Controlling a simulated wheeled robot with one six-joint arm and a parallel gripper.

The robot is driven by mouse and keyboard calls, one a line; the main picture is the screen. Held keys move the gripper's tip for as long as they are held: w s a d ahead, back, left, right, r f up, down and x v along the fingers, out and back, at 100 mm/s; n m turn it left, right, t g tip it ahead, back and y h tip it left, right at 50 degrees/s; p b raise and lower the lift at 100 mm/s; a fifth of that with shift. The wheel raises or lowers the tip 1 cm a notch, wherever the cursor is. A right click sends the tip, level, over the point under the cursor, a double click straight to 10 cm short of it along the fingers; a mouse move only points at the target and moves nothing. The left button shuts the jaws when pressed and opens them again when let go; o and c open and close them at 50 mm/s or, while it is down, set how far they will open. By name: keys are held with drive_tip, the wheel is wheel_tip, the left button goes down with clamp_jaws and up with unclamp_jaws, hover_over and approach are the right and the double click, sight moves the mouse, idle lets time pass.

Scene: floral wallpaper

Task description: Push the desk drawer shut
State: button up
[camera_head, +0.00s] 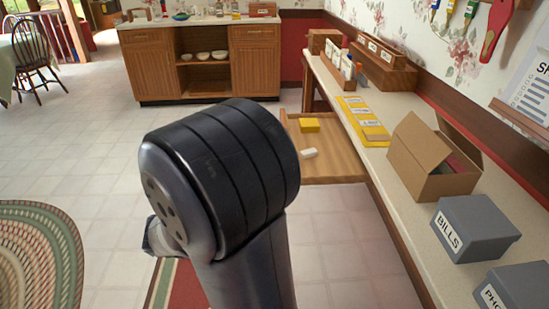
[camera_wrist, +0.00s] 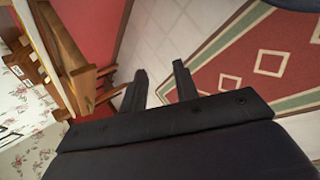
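The desk drawer (camera_head: 338,165) is light wood and stands pulled out from the long desk (camera_head: 378,138) in the head view. A yellow block (camera_head: 309,125) and a small white block (camera_head: 308,153) lie in it. My arm covers part of the view left of the drawer, and my gripper is mostly hidden behind it there. In the wrist view, my gripper (camera_wrist: 160,84) has its two dark fingers apart with nothing between them, above the floor. Wooden parts (camera_wrist: 82,72) show left of the fingers; I cannot tell whether they belong to the drawer.
An open cardboard box (camera_head: 428,165) and grey boxes (camera_head: 473,228) stand on the desk. A wooden cabinet (camera_head: 147,68) stands at the back. A braided rug (camera_head: 40,250) lies at the left. A patterned rug (camera_wrist: 268,62) lies under the gripper's right side. Tiled floor is clear left of the drawer.

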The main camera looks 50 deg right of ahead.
drive_tip(key=w+d+h, duration=0.1)
drive_tip(key=w+d, duration=0.2)
drive_tip(key=w+d+r+m+h+p, duration=0.1)
drive_tip(key=w+d+h, duration=0.1)
drive_tip(key=w+d, duration=0.1)
drive_tip(key=w+d+h, duration=0.1)
drive_tip(key=w+d, duration=0.2)
drive_tip(key=d, duration=0.1)
drive_tip(key=shift+d+r+g+h+p, duration=0.1)
drive_tip(key=shift+r+g+h+p, duration=0.2)
drive_tip(key=shift+r+p, duration=0.1)
clamp_jaws()
drive_tip(key=w+d+f+t+h+p, duration=0.2)
drive_tip(key=w+d+h, duration=0.3)
drive_tip(key=w+d, duration=0.3)
drive_tip(key=s+d, duration=0.2)
drive_tip(key=d, duration=1.1)
drive_tip(key=shift+s+m, duration=0.3)
drive_tip(key=shift+m, duration=0.1)
drive_tip(key=shift+d+r, duration=0.1)
drive_tip(key=shift+d, duration=0.05)
